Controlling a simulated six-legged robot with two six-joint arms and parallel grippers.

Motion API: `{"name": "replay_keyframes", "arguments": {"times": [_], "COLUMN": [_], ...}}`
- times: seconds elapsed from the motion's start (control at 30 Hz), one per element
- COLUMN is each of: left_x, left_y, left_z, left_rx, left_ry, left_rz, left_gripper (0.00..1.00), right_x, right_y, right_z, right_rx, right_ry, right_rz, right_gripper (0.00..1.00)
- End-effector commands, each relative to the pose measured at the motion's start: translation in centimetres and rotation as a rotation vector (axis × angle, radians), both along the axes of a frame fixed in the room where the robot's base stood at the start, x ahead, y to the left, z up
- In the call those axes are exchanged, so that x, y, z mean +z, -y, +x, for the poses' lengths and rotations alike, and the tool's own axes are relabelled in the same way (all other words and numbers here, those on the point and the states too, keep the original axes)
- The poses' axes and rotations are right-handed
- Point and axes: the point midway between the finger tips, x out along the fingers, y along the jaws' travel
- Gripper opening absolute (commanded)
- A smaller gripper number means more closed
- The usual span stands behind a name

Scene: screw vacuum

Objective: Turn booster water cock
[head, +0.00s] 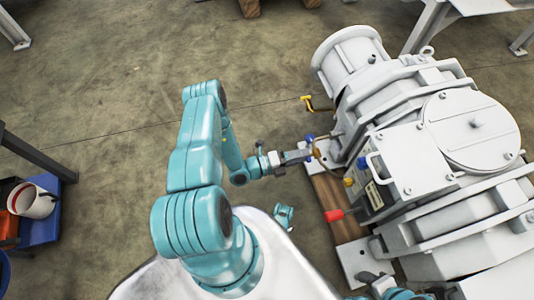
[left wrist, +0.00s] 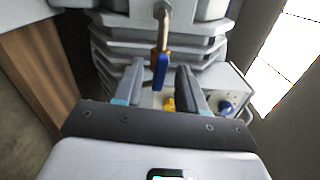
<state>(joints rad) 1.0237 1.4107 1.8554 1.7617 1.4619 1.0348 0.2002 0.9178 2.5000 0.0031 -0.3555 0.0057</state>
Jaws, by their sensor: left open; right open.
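A small cock with a blue lever handle (head: 310,136) sits on the left side of the grey vacuum pump (head: 410,135). In the left wrist view the blue handle (left wrist: 160,70) hangs from a brass-coloured stem, lined up between my fingers. My left gripper (head: 308,154) is open at the cock; its fingers also show in the left wrist view (left wrist: 160,72), one on each side of the handle with gaps. Contact is not visible. My right gripper (head: 376,282) is at the bottom edge, partly cut off, beside the pump's lower part.
A yellow-handled cock (head: 307,99) is farther back on the pump and a red handle (head: 335,215) nearer. A control box (left wrist: 232,92) with a blue knob shows in the wrist view. The pump stands on a wooden pallet (head: 325,187).

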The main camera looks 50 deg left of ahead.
Motion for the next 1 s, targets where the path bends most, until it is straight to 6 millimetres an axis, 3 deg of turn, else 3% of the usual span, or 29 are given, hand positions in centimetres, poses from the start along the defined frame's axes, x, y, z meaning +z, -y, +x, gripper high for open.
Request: {"name": "replay_keyframes", "arguments": {"times": [0.53, 0.73, 1.0], "left_x": [0.1, 0.0, 0.0], "left_y": [-5.0, -5.7, -5.9], "left_z": [-12.1, -14.1, -14.4], "left_rx": [0.005, 0.001, 0.0], "left_ry": [-0.004, -0.003, -0.002], "left_rz": [0.0, -0.001, -0.001], "left_gripper": [0.4, 0.4, 0.4], "right_x": [2.3, 2.5, 2.4], "right_y": [-0.5, -0.5, -0.5], "right_z": [-0.5, -0.6, -0.6], "right_rx": [0.019, 0.022, 0.022], "right_ry": [-0.008, -0.01, -0.01], "right_rz": [0.004, 0.004, 0.004], "right_gripper": [0.43, 0.43, 0.43]}}
